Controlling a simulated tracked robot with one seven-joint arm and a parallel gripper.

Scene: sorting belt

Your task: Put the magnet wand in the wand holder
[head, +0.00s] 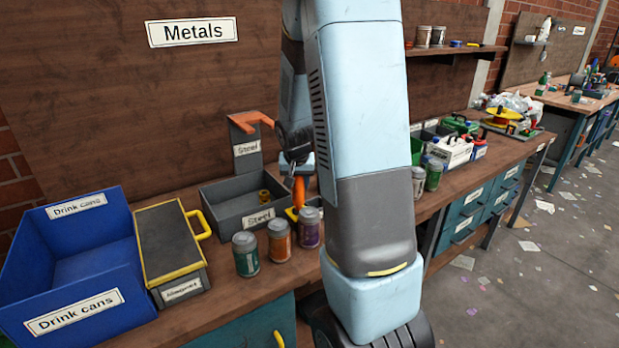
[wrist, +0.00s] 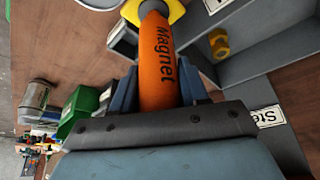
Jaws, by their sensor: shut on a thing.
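The magnet wand (wrist: 156,48) has an orange handle marked "Magnet" and a yellow collar at its far end. My gripper (wrist: 158,88) is shut on the handle, one finger on each side. In the head view the orange wand (head: 299,192) hangs roughly upright below my gripper (head: 297,168), just right of the grey steel bin. An orange forked bracket on a grey post, which looks like the wand holder (head: 250,120), stands behind the bin, left of my gripper. The wand is apart from it. My arm hides part of the bench.
The grey steel bin (head: 222,207) holds a small brass-coloured nut (wrist: 219,45). Three cans, green (head: 245,255), orange (head: 279,242) and purple (head: 309,228), stand before it. A blue drink-cans bin (head: 72,310) and a yellow-edged magnets box (head: 170,246) stand left.

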